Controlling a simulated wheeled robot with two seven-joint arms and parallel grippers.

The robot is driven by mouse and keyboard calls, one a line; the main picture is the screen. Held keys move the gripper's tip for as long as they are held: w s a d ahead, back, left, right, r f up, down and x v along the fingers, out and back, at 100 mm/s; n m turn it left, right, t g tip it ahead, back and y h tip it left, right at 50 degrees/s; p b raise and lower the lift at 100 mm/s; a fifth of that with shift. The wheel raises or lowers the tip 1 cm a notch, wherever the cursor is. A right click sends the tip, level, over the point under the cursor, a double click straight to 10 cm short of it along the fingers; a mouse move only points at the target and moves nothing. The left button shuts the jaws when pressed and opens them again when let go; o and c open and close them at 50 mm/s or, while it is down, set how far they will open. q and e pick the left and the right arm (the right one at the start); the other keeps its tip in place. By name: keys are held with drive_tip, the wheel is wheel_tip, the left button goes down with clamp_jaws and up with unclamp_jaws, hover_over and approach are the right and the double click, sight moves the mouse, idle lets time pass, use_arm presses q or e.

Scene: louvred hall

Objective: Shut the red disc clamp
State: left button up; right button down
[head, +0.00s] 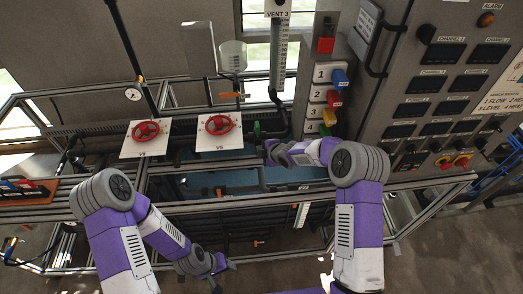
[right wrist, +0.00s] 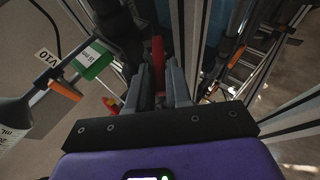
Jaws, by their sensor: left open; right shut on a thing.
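In the right wrist view a red part (right wrist: 158,55), narrow and upright in the picture, stands between the fingers of my right gripper (right wrist: 161,88). It looks like the clamp's handle; the rest of the clamp is hidden by the fingers and pipes. In the head view my right gripper (head: 270,151) reaches in at the pipework below the clear vertical column, and the red part is hidden there. My left gripper (head: 217,268) is open and empty, low in front of the frame.
Two red handwheels (head: 146,131) (head: 219,124) on white plates stand left of my right gripper. Numbered coloured switches (head: 339,78) and a control panel (head: 440,110) are at the right. Metal rails (head: 240,200) cross in front. A green tag (right wrist: 92,60) and orange handle (right wrist: 63,90) lie beside the right fingers.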

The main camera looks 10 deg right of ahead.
drive_tip(key=c, duration=1.1)
unclamp_jaws()
drive_tip(key=shift+b+v, duration=0.3)
drive_tip(key=shift+v, duration=3.45)
